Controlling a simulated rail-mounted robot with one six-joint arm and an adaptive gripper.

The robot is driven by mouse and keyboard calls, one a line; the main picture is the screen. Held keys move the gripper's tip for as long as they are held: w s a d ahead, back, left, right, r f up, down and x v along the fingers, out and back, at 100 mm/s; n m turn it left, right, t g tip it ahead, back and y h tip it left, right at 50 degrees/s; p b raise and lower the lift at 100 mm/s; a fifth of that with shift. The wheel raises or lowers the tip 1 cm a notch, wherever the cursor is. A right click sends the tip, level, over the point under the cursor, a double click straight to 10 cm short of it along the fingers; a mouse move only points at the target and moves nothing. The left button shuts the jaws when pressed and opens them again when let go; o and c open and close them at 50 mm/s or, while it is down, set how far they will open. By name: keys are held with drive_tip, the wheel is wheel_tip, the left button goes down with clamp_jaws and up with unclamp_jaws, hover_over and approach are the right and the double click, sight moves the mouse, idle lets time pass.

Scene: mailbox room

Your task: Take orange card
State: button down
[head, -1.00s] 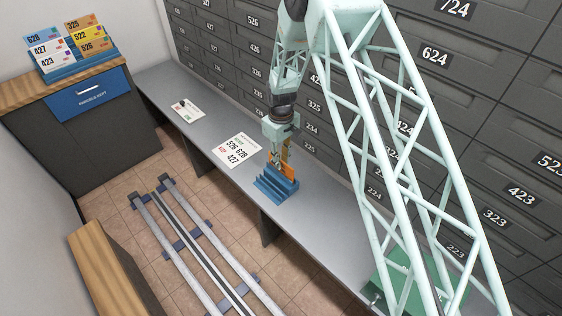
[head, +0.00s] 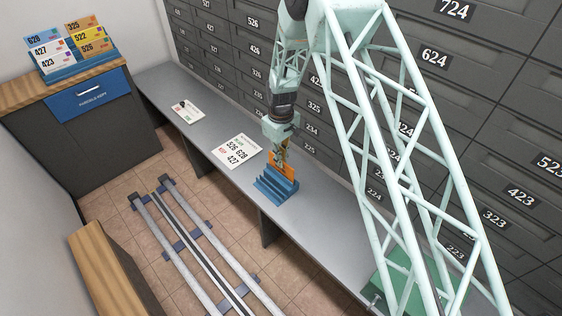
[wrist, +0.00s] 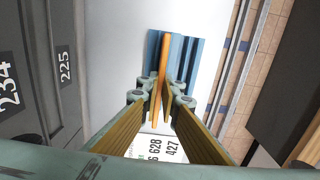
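The orange card (head: 287,171) stands upright in a small blue slotted holder (head: 272,190) on the grey counter. In the wrist view the card (wrist: 167,52) is seen nearly edge-on above the blue holder (wrist: 192,60). My gripper (head: 282,158) is above the holder, pointing down at the card's upper part. In the wrist view my gripper's fingers (wrist: 161,97) come together in a V, one on each side of the card, and look shut on it. The card's lower edge is hidden in the holder.
Numbered mailboxes (head: 310,107) line the wall behind the counter (head: 330,213). A white number sheet (head: 237,151) lies left of the holder. A rack of coloured cards (head: 85,68) stands on the cabinet at far left. Floor rails (head: 190,245) run in front.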

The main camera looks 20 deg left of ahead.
drive_tip(key=shift+r+p, duration=0.7)
drive_tip(key=shift+r, duration=1.45)
